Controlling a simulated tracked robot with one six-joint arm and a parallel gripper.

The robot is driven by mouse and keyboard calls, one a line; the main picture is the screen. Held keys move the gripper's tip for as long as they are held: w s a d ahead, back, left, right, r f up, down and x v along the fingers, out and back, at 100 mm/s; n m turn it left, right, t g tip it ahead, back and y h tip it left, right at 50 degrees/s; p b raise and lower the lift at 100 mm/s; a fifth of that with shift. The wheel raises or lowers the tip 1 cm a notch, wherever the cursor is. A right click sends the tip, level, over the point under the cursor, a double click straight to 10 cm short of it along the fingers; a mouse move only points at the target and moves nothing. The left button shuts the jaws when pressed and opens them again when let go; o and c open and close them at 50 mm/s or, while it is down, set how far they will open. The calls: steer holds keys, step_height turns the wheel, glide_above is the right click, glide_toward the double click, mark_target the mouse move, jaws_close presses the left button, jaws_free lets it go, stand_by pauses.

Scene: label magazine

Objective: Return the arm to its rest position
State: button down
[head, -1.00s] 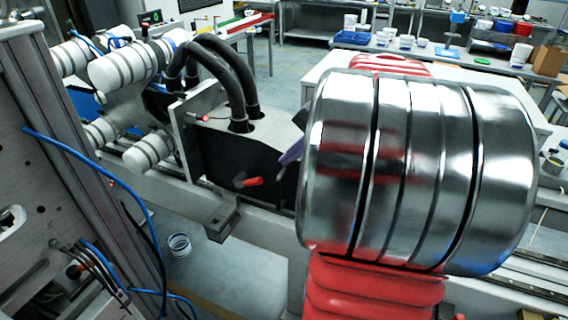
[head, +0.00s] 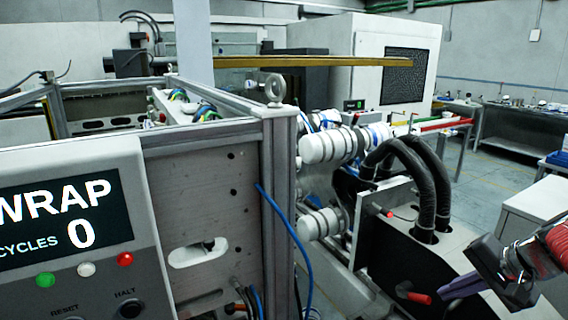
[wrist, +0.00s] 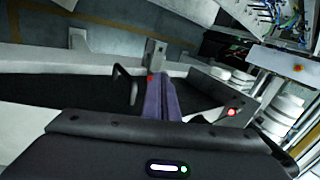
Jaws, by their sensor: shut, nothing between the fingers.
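My gripper (head: 447,293) is at the lower right of the head view, with its purple fingers together and nothing between them. The dark wrist body and a red part of my arm show behind it at the right edge. In the wrist view the purple fingers (wrist: 161,98) lie side by side in the middle, over a dark surface. Most of my arm is outside the head view.
A control panel (head: 75,225) reading WRAP CYCLES 0 stands at the left, beside a metal frame (head: 215,200). White rollers (head: 330,146) and black hoses (head: 430,185) are near the centre. A red-handled lever (head: 414,297) is close left of my gripper.

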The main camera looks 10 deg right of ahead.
steer(key=s+a+n+h, duration=0.1)
steer(key=s+a+n, duration=0.2)
steer(key=a, duration=0.5)
steer(key=s+a+f+n+h, duration=0.1)
steer(key=s+a+n, duration=0.2)
steer(key=a, duration=0.6)
steer(key=s+a+f+n, duration=0.1)
steer(key=s+a+n, duration=0.2)
steer(key=a+n, duration=0.3)
steer(key=a, duration=0.2)
steer(key=shift+s+a+g+h, duration=0.2)
steer(key=shift+a+g+h, duration=0.1)
steer(key=shift+h, duration=0.1)
